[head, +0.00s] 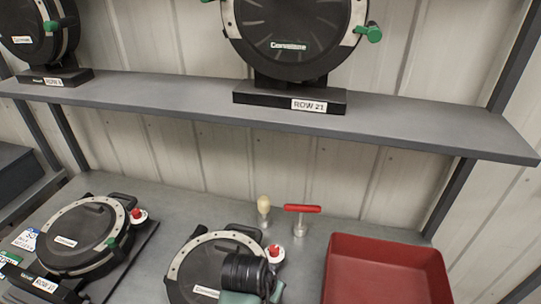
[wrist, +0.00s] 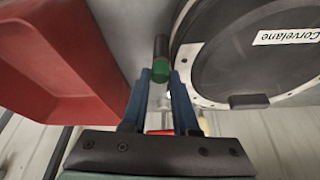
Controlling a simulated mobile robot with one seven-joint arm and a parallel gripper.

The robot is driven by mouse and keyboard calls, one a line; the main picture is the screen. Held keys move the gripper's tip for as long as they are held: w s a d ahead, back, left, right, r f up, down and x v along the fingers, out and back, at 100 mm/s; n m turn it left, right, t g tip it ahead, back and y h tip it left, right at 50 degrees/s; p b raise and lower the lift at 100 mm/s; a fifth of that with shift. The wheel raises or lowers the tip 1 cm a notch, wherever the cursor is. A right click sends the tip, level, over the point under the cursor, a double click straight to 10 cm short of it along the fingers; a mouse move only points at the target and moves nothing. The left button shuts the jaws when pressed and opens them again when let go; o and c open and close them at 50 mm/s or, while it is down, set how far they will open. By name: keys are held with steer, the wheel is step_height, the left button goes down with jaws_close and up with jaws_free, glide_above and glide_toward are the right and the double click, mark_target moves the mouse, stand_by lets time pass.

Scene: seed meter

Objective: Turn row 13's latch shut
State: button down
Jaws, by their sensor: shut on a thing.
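A round black seed meter (head: 192,270) with a pale ring lies on the bench at the bottom centre of the head view, partly behind my arm. Its row label is not in view, so I cannot read whether it is row 13. In the wrist view the meter (wrist: 240,65) fills the upper right, with a "Corvelane" label. Its latch (wrist: 161,46) is a dark lever with a green knob (wrist: 160,74) beside the meter's rim. My gripper (wrist: 160,77) has its blue fingers shut on the green knob. The fingertips are hidden in the head view.
A red tray (head: 385,241) stands right of the meter and shows at left in the wrist view (wrist: 62,65). A red-handled tool (head: 301,209) and a pale-knobbed tool (head: 264,205) stand behind. Another meter (head: 72,238) lies left. A shelf (head: 200,97) runs above.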

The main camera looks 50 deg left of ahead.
steer(key=n+p, duration=0.1)
steer(key=n, duration=0.1)
steer(key=n+g+y+p, duration=0.1)
steer(key=shift+w+d+r+n, duration=0.1)
steer(key=shift+d+r+n, duration=0.1)
steer(key=shift+n, duration=0.2)
steer(key=n+y+p, duration=0.1)
steer(key=n, duration=0.2)
steer(key=shift+w+n+g+p, duration=0.1)
steer(key=shift+n+g+p, duration=0.2)
steer(key=shift+g, duration=0.1)
steer(key=n, duration=0.1)
steer(key=n+g+y, duration=0.1)
steer(key=n, duration=0.1)
steer(key=shift+w+f+n, duration=0.1)
steer(key=shift+f+n, duration=0.05)
steer(key=shift+n, duration=0.15)
steer(key=shift+n+g+b, duration=0.45)
steer(key=shift+n+g, duration=0.55)
steer(key=shift+n, duration=1)
steer(key=c, duration=0.7)
jaws_free()
